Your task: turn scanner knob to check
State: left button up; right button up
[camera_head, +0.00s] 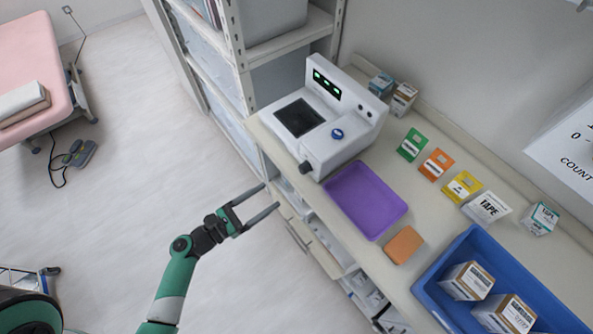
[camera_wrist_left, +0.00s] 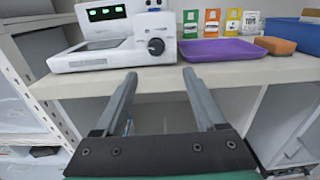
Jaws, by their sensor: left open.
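The white scanner (camera_head: 335,155) stands on the counter with a dark flat plate, a panel of green lit readouts and a blue round control (camera_head: 337,134) on its upper side. A black knob (camera_head: 305,167) sticks out of its front side; the left wrist view shows this knob (camera_wrist_left: 156,46) face on, with a pale mark on it. My left gripper (camera_head: 271,196) is open and empty, in front of the counter edge and apart from the knob. In the left wrist view its fingers (camera_wrist_left: 160,73) point toward the scanner, with the knob beyond the gap. My right gripper is not in view.
A purple tray (camera_head: 366,199) and an orange block (camera_head: 404,245) lie right of the scanner. Several coloured packets and a blue bin (camera_head: 428,283) with boxes are farther along the counter (camera_head: 330,232). A shelf rack (camera_head: 237,60) stands left. The floor before the counter is clear.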

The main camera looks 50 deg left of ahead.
aim_at(300, 171)
pick_arm(q)
jog(key=w+b, duration=0.1)
jog(key=w, duration=1.1)
jog(key=shift+d+r, duration=0.1)
jog(key=shift+r, duration=0.05)
grip_shut()
